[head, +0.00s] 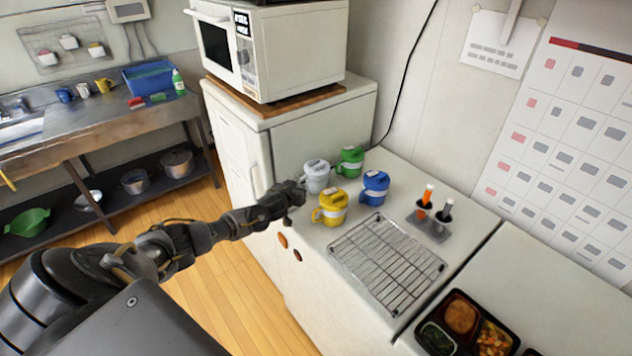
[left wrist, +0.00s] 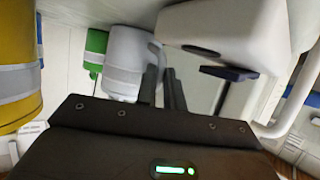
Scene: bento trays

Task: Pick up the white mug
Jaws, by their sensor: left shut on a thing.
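The white mug (head: 316,177) is a pale lidded mug with a grey band on the white counter, beside the tall white cabinet. It stands upright; the head view does not clearly show whether its base touches the counter. In the left wrist view the white mug (left wrist: 128,68) is left of the fingers. My left gripper (head: 297,191) reaches it from the left, and its dark fingers (left wrist: 172,90) are shut on the mug's handle side. The handle is mostly hidden by the fingers. My right gripper is not in view.
A green mug (head: 350,161), a blue mug (head: 374,188) and a yellow mug (head: 330,207) stand close around it. A wire rack (head: 386,263) lies in front, with a marker holder (head: 428,228) to its right. The microwave (head: 283,50) sits above on the cabinet (head: 315,125).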

